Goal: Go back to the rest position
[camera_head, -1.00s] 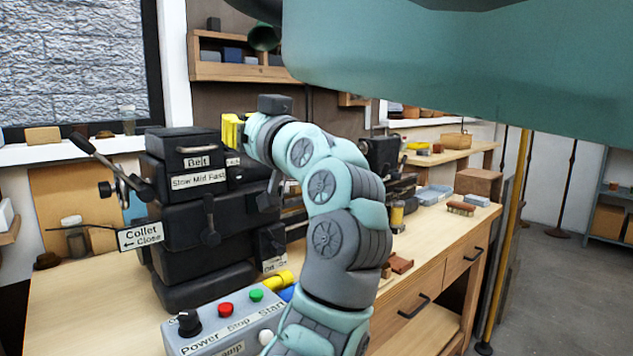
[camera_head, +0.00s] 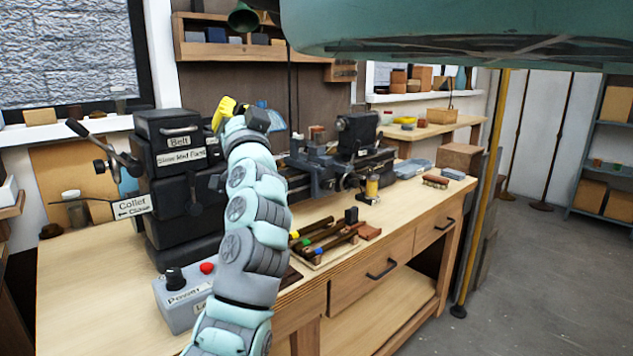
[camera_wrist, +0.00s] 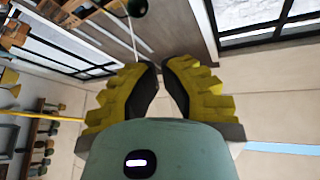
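My gripper (camera_wrist: 161,88) has yellow ridged fingers with dark inner pads. In the wrist view the two fingertips stand a small gap apart, with nothing between them, and the room's wall and windows lie beyond. In the head view my gripper (camera_head: 222,112) is small and partly hidden by my wrist. It is raised in front of the black lathe headstock (camera_head: 180,158), near its top right. My arm rises from the bottom of the picture and covers part of the control box and the headstock's right side.
The wooden workbench (camera_head: 90,290) carries a grey control box (camera_head: 180,312) with a knob and red button, and a rack of tools (camera_head: 325,240). A collet lever (camera_head: 105,150) sticks out left. A wall shelf (camera_head: 230,50) hangs behind. Floor at right (camera_head: 540,270) is clear.

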